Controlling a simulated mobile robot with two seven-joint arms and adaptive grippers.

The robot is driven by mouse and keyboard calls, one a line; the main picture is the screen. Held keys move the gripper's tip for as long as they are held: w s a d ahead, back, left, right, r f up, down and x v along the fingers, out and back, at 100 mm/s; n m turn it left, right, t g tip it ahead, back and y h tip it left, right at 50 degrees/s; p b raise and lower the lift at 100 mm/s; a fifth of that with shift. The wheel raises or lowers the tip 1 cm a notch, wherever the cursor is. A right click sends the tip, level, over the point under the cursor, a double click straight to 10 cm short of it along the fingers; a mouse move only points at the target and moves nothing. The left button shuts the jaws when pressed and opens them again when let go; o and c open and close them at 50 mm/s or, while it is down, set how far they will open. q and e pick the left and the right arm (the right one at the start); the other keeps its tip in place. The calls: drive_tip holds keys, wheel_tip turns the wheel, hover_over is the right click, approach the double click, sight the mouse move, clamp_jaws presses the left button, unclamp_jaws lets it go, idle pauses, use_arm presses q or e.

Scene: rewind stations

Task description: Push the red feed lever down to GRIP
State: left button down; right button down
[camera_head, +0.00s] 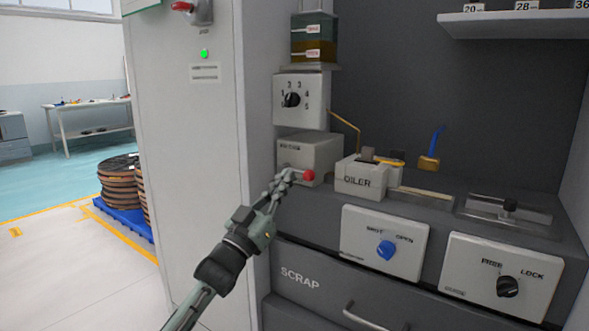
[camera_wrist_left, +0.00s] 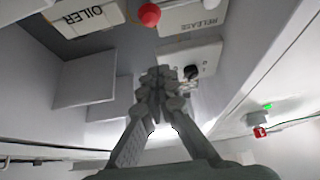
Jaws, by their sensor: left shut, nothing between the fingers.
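The red feed lever's round knob (camera_head: 309,175) sticks out at the front of a grey box (camera_head: 318,150) on the station's ledge. In the left wrist view the red knob (camera_wrist_left: 148,14) is near the top edge, beside a plate (camera_wrist_left: 192,20) marked RELEASE. I cannot read a GRIP mark. My left gripper (camera_head: 284,178) is shut and empty, just left of the knob in the head view. In the wrist view its fingertips (camera_wrist_left: 160,78) are together and apart from the knob. Whether they touch the lever's shaft I cannot tell. My right gripper is not in view.
The OILER box (camera_head: 361,181) stands right of the lever. A dial box (camera_head: 301,100) is above it. Below are a blue knob panel (camera_head: 385,240), a PRISE/LOCK-like knob panel (camera_head: 500,275) and the SCRAP drawer (camera_head: 330,290). A white cabinet (camera_head: 190,150) stands left.

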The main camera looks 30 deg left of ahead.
use_arm(q)
drive_tip(key=shift+v, duration=1.35)
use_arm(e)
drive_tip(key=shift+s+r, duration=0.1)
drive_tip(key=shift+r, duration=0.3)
